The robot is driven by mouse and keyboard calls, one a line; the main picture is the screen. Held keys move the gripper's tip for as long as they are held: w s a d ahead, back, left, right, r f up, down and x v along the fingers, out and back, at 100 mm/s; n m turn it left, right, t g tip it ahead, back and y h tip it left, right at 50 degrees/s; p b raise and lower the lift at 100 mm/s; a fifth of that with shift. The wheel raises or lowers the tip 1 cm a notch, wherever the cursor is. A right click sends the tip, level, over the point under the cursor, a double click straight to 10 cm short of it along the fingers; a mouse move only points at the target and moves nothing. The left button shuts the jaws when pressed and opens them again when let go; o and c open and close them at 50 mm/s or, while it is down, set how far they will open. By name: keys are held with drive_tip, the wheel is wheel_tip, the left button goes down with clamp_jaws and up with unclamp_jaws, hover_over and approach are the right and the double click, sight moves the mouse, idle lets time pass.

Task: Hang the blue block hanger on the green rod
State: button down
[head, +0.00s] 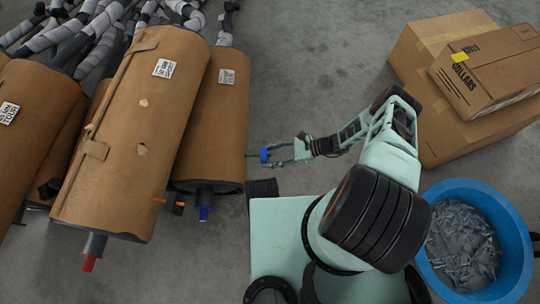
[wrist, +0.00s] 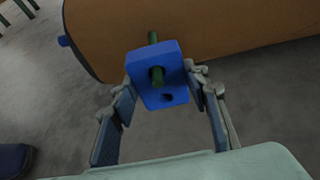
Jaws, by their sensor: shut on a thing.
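The blue block hanger (wrist: 160,92) is between the fingers of my gripper (wrist: 160,100) in the wrist view, and the fingers are shut on its sides. The green rod (wrist: 153,38) shows behind the block's top edge, and a green end shows at an upper hole in its near face, so the rod appears to pass through. In the head view the block (head: 264,155) is in my gripper (head: 270,154), just right of a brown muffler (head: 222,110). The rod is hard to make out there.
More brown wrapped mufflers (head: 150,110) fill the left, with grey-wrapped pipes behind. Cardboard boxes (head: 440,115) stand at the upper right. A blue tub (head: 528,250) of metal parts is at the lower right.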

idle(0.3)
drive_tip(key=c, duration=1)
unclamp_jaws()
drive_tip(key=shift+d, duration=0.1)
drive_tip(key=v, duration=1.2)
drive_tip(key=shift+s, duration=0.1)
